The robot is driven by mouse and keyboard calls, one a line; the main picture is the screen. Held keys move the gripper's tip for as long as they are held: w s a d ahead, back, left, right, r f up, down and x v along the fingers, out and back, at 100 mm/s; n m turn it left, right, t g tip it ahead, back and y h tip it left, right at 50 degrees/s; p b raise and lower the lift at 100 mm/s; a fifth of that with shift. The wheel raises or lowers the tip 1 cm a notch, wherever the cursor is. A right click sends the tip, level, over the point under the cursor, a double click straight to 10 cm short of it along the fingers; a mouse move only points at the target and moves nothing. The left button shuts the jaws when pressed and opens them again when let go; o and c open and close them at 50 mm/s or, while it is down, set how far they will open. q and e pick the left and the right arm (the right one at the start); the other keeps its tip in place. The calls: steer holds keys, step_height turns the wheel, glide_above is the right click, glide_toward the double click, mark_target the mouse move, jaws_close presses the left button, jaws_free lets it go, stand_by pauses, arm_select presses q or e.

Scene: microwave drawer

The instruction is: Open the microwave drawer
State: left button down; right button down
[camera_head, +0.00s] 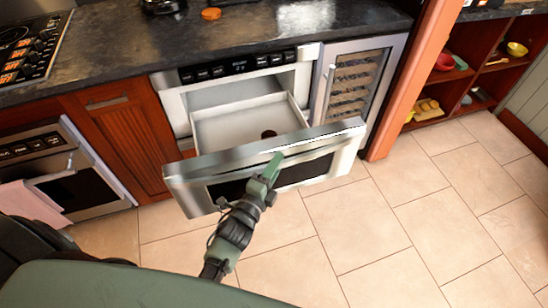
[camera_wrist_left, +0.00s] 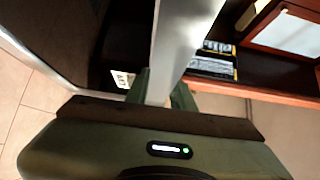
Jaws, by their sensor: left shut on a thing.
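The microwave drawer (camera_head: 330,165) is pulled well out from the microwave housing (camera_head: 172,103) under the counter. Its white inside is visible from above, with a small dark round spot on its floor. The silver handle bar (camera_head: 325,135) runs along the top of the drawer front. My left gripper (camera_head: 273,164) is at the middle of the drawer front, shut on the handle bar. In the left wrist view the bar (camera_wrist_left: 182,45) runs between the two green fingers of the gripper (camera_wrist_left: 163,92). My right gripper is not in view.
The dark countertop (camera_head: 120,40) lies above the drawer. A glass-fronted cooler (camera_head: 350,85) stands to its right and a wooden cabinet (camera_head: 115,135) to its left. An oven (camera_head: 75,175) with a pink towel (camera_head: 30,203) is further left. The tiled floor (camera_head: 410,220) at right is clear.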

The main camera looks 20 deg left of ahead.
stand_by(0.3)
arm_select(q)
steer(key=c, duration=1.5)
jaws_free()
steer(key=shift+s, duration=0.1)
steer(key=s, duration=0.7)
steer(key=shift+s+a+b, duration=0.35)
steer(key=shift+a+b, duration=0.05)
steer(key=shift+f, duration=0.1)
